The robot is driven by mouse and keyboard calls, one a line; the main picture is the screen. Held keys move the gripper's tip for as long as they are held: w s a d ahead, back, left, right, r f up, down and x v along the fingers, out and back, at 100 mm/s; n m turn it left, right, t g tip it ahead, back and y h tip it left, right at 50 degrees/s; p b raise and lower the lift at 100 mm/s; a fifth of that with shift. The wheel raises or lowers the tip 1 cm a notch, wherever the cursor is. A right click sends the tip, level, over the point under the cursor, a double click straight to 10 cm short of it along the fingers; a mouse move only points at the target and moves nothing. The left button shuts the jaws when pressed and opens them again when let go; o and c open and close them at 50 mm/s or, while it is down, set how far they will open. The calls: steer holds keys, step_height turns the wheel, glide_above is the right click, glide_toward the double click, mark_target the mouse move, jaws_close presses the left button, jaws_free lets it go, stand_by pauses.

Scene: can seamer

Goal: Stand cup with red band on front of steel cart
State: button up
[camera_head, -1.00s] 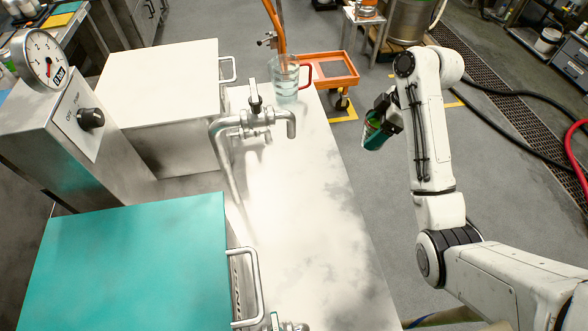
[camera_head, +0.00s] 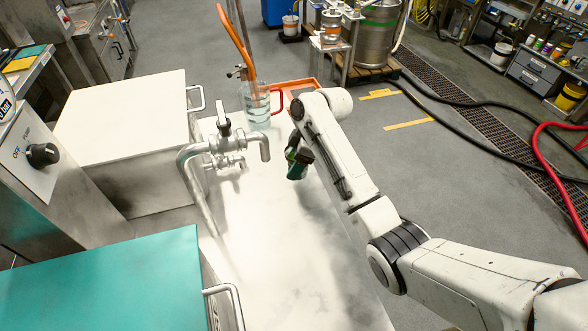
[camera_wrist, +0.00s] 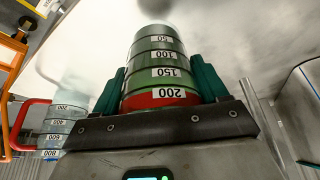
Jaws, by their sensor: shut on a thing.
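My gripper (camera_wrist: 160,95) is shut on the cup with the red band (camera_wrist: 157,60). In the wrist view the cup is greenish with dark stripes and numbered labels. Its red band lies close to the gripper, between the teal fingers, and its far end points away toward the pale top. In the head view my gripper (camera_head: 298,160) is above the pale steel-like top (camera_head: 270,250), right of the tap; the cup is mostly hidden there. I cannot tell for sure whether this top is the steel cart. The cup looks held clear of it.
A clear jug with a red handle (camera_head: 256,106) stands at the top's far end. The tap (camera_head: 222,145) rises to its left. A white-lidded box (camera_head: 125,115) and a teal-lidded box (camera_head: 110,280) border the left side. The middle of the top is bare.

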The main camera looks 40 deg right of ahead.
steer(key=shift+w+a+f, duration=0.1)
steer(key=shift+w+f, duration=0.05)
steer(key=shift+f, duration=1.6)
steer(key=shift+f, duration=0.15)
steer(key=o, duration=1.3)
steer(key=v, duration=1.2)
steer(key=shift+w, duration=0.1)
